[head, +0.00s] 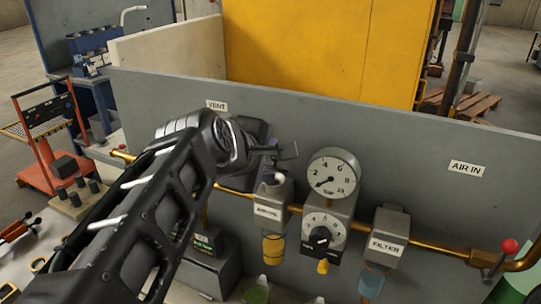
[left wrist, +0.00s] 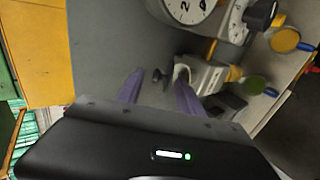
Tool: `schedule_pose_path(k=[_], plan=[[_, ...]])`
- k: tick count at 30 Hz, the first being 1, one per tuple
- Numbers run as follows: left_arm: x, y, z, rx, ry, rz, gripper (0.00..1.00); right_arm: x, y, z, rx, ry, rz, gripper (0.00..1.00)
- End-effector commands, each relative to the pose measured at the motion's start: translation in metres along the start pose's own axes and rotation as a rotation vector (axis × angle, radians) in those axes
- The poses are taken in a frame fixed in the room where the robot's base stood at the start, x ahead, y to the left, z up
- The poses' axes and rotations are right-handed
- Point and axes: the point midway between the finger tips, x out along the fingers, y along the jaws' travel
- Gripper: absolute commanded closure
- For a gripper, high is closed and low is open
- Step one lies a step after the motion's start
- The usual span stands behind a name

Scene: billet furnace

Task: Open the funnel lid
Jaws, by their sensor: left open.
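My left gripper (head: 275,153) is in front of the grey panel, just above the oil unit (head: 268,211) with its yellow bowl. A small funnel mouth (head: 273,178) shows on top of that unit. In the left wrist view my two purple fingers (left wrist: 158,92) are apart with nothing gripped between them. A pale funnel rim (left wrist: 181,72) lies near the right finger, partly hidden by it. A small dark piece (left wrist: 158,75) shows between the fingers; I cannot tell whether it is the funnel lid. My right gripper is not in view.
A pressure gauge (head: 333,178) and a regulator knob (head: 320,239) stand right of the oil unit. A filter (head: 388,240) and a red-knobbed valve (head: 509,247) are farther right. A brass pipe (head: 440,248) runs along the panel (head: 425,150).

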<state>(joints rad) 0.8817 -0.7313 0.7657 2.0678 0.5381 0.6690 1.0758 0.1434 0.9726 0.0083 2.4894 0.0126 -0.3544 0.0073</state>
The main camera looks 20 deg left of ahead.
Motion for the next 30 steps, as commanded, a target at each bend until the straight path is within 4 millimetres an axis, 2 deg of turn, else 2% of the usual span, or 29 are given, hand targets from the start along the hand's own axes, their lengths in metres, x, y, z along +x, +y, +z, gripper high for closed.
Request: schedule_pose_path(k=[3, 11, 27, 30], plan=[[0.0084, 0.0001, -0.0001, -0.001, -0.001, -0.001, 0.56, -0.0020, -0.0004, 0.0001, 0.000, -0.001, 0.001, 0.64], [0.0102, 0.0001, 0.0000, 0.000, 0.000, 0.002, 0.56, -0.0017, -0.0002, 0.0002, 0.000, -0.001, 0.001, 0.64], [0.0098, 0.0003, -0.0001, 0.000, 0.000, 0.002, 0.99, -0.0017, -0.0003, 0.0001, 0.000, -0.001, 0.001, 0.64], [0.0098, 0.0003, -0.0001, 0.000, 0.000, 0.002, 1.00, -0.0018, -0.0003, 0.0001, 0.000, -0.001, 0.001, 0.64]])
